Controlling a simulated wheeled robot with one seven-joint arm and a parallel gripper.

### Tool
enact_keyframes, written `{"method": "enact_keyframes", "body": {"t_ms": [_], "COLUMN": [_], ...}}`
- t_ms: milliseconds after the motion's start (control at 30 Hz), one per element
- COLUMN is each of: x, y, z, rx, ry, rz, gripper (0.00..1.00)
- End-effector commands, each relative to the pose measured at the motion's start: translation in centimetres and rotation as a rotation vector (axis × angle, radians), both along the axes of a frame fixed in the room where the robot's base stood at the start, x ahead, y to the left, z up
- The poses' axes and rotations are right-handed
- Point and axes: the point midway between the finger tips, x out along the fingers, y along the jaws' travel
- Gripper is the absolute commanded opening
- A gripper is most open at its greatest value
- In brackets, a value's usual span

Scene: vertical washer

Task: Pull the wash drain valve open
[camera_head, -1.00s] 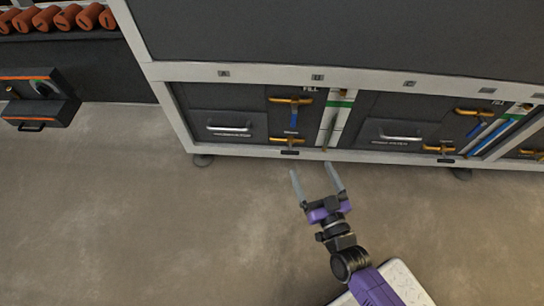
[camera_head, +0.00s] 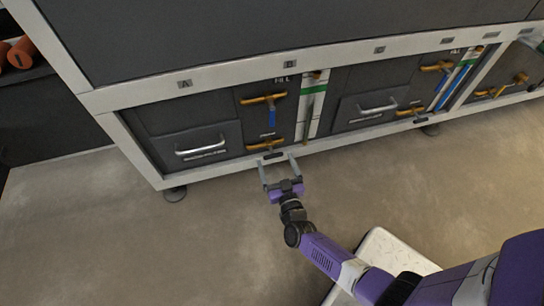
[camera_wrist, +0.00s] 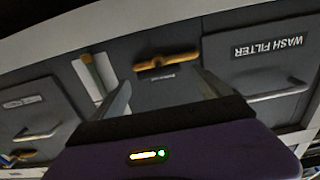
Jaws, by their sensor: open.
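A yellow-orange valve handle (camera_head: 266,145) sits low on the washer's front panel, under a second yellow handle (camera_head: 263,98) beneath the FILL label. I take the lower one as the wash drain valve, but its label is too small to read. My gripper (camera_head: 276,160) is open and empty, its two fingers pointing at the panel just in front of and below the lower handle. In the wrist view, which is upside down, the handle (camera_wrist: 166,61) lies straight ahead between the open fingers (camera_wrist: 163,80), apparently apart from them.
The WASH FILTER door (camera_wrist: 262,62) with a silver handle is beside the valve. A white and green level strip (camera_head: 312,105) stands on its other side. The frame's light lower rail (camera_head: 220,168) runs below the handles. The floor in front (camera_head: 180,245) is clear.

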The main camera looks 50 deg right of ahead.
Motion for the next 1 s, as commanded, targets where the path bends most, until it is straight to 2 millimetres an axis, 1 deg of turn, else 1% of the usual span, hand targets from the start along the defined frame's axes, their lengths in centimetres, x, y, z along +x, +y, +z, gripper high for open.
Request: {"method": "enact_keyframes", "body": {"t_ms": [33,100,233,400,600,633,767,800,867,900,967,1000], "x": [0.8,1.6,2.7,3.2,3.2,3.2,3.2,3.2,3.2,3.2,3.2,3.2], "y": [-0.5,-1.0,-1.8,-2.2,-2.2,-2.2,-2.2,-2.2,-2.2,-2.2,-2.2,-2.2], "z": [-0.3,-0.3,-0.2,-0.1,0.0,0.0,0.0,0.0,0.0,0.0,0.0,0.0], "rx": [-0.001,-0.001,0.000,0.000,0.000,0.000,0.000,0.000,0.000,0.000,0.000,0.000], "ry": [-0.003,-0.003,-0.002,0.000,0.000,0.000,0.000,0.000,0.000,0.000,0.000,0.000], "rz": [-0.001,-0.001,0.000,0.000,0.000,0.000,0.000,0.000,0.000,0.000,0.000,0.000], "gripper": [0.87,0.87,0.87,0.87,0.87,0.85,0.60,0.52,0.40,0.32,0.20,0.13]}}
